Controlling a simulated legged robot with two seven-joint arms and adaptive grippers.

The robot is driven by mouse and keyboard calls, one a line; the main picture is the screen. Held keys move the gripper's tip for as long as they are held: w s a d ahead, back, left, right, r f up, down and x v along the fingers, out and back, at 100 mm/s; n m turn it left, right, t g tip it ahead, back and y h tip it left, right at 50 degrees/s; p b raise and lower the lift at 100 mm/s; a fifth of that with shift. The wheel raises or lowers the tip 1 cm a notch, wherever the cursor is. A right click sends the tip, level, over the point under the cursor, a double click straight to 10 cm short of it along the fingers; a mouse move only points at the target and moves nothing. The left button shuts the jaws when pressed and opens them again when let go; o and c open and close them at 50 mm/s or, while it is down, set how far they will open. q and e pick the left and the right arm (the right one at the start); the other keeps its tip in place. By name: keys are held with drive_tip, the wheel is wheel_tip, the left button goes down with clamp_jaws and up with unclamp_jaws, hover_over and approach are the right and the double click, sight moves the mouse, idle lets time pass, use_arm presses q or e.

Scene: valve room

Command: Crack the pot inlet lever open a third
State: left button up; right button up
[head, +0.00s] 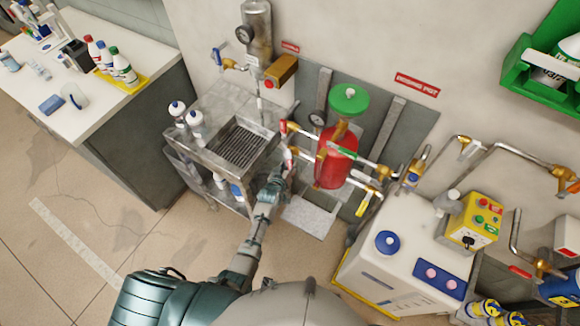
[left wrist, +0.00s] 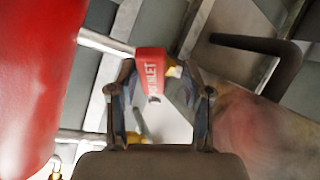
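The red dosing pot (head: 336,165) with a green top hangs at the wall in the head view; its red side (left wrist: 35,80) fills the left of the left wrist view. A red tag (left wrist: 151,70) with lettering that ends in "INLET" sits between my left fingertips in that view. In the head view a small red and white piece (head: 288,157) shows at the pot's left pipes, just beyond my left gripper (head: 281,172). The left fingers are apart (left wrist: 158,80), one on each side of the tag; contact cannot be told. The lever itself is largely hidden. My right gripper is out of view.
A steel sink cart (head: 200,132) stands left of the pot. Brass valves with a green handle (head: 341,152) and a yellow handle (head: 362,206) sit to its right. A white tank (head: 400,250) with a yellow control box (head: 474,222) stands at right. A dark curved bar (left wrist: 265,42) is close by.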

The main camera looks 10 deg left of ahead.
use_arm(q)
drive_tip(key=shift+s+a, duration=0.1)
drive_tip(key=shift+s, duration=0.1)
drive_tip(key=v, duration=1.1)
drive_tip(key=shift+s+a, duration=0.2)
drive_tip(key=shift+s, duration=0.05)
drive_tip(key=shift+d+r, duration=0.1)
drive_tip(key=shift+d, duration=0.35)
